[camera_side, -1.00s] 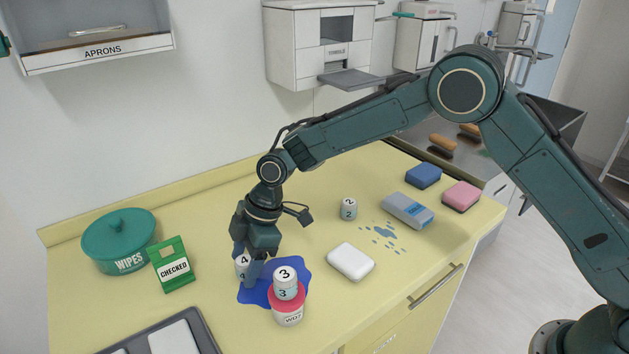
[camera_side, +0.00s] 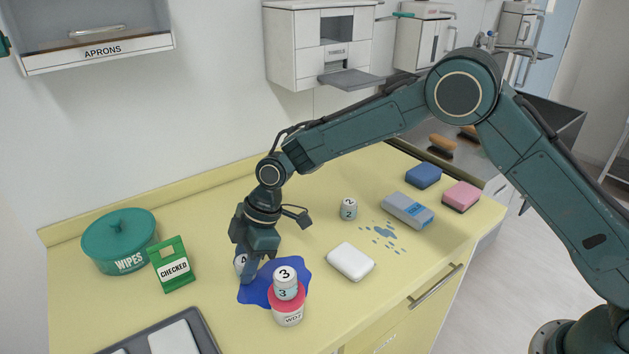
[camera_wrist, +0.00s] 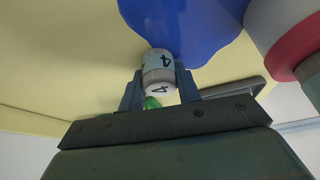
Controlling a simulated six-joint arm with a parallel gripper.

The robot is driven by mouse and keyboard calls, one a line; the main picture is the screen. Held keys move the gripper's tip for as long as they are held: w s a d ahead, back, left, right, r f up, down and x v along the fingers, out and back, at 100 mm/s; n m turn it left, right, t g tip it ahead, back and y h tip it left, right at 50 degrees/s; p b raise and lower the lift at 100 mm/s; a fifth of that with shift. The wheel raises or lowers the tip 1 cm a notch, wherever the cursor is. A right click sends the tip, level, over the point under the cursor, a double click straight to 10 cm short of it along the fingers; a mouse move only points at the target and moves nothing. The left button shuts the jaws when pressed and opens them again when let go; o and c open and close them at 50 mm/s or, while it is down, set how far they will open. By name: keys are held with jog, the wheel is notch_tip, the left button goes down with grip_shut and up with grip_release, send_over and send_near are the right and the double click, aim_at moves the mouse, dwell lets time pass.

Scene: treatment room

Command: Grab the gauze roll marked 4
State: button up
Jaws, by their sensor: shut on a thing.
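The gauze roll marked 4 (camera_wrist: 158,66) is a small white cylinder between my fingers in the wrist view. My gripper (camera_wrist: 159,88) is shut on it, one finger on each side. In the side view the roll (camera_side: 240,262) is mostly hidden behind my gripper (camera_side: 246,268), at the left edge of a blue patch (camera_side: 259,292) on the yellow counter. The roll marked 3 (camera_side: 286,284) stands on a pink-rimmed white tub (camera_side: 288,312) just right of my gripper. The roll marked 2 (camera_side: 349,209) stands farther back on the counter.
A white block (camera_side: 351,261) lies to the right. Beyond it are a blue splash (camera_side: 384,235) and a grey-blue pack (camera_side: 408,210). A grey tray (camera_side: 203,326) lies at front left.

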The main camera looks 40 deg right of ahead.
aim_at(244, 260)
notch_tip(244, 260, up, 20)
dwell(0.9)
